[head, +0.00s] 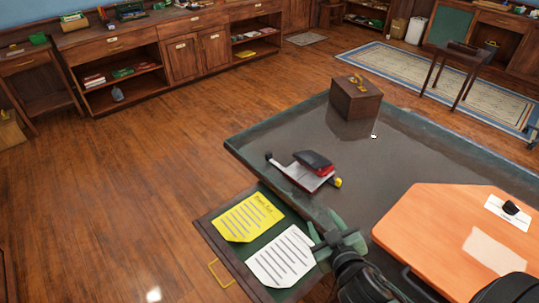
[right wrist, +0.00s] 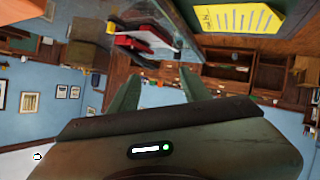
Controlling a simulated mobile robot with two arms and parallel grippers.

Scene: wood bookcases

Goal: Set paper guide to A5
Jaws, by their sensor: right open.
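A hole punch (head: 314,160) with a red and black body stands on the dark desk top near its left edge. A pale flat plate (head: 290,174) extends from it, with a small dark end at the left and a yellow knob (head: 338,182) at the right. Guide markings are too small to read. My right gripper (head: 326,227) is open and empty, in front of the punch and apart from it, beside the pulled-out drawer. The right wrist view shows its two green fingers spread, with the punch (right wrist: 130,42) beyond them. My left gripper is not in view.
The open drawer (head: 203,222) holds a yellow note (head: 248,218) and a white sheet (head: 282,257). A wooden box (head: 356,100) stands at the desk's back. An orange board (head: 420,225) with papers covers the right. Desk surface between punch and box is clear.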

